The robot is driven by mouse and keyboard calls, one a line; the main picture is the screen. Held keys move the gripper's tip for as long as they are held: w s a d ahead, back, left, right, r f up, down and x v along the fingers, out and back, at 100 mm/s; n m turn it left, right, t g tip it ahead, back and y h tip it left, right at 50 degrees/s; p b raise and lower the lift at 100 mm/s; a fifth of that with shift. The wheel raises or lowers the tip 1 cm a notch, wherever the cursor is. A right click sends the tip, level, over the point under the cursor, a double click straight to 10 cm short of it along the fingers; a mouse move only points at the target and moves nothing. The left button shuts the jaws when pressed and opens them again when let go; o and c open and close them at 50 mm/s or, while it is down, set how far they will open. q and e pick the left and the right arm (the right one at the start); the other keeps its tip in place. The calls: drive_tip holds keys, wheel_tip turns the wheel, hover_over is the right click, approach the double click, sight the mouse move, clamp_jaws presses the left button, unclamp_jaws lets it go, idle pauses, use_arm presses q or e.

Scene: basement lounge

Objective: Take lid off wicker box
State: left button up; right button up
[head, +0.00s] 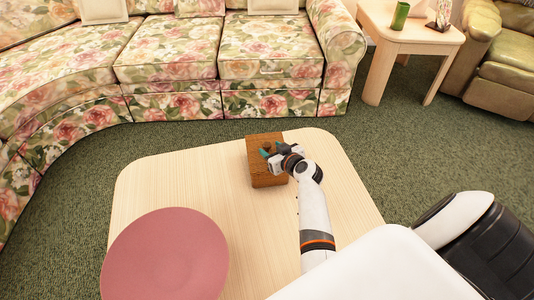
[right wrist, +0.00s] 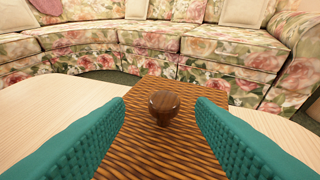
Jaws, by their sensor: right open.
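The wicker box (head: 265,177) is a brown woven box on the far part of the light wood table. Its lid (right wrist: 160,150) is on it, with a round dark brown knob (right wrist: 164,106) in the middle, seen closely in the right wrist view. My right gripper (head: 268,151) is open over the lid. Its green fingers stand on either side of the knob with gaps between, not touching it. The gripper hides part of the lid in the head view. My left gripper is not in view.
A round pink disc (head: 166,258) lies on the near left of the table (head: 255,235). A floral sofa (head: 165,55) stands beyond the table. A side table (head: 410,32) with a green cup (head: 400,15) stands back right. The tabletop right of the box is clear.

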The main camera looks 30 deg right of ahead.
sight(269, 147)
drive_tip(key=x, duration=0.2)
drive_tip(key=b+x, duration=0.1)
drive_tip(key=x, duration=0.1)
drive_tip(key=shift+w+d+f, duration=0.2)
drive_tip(key=shift+d+f, duration=0.05)
clamp_jaws()
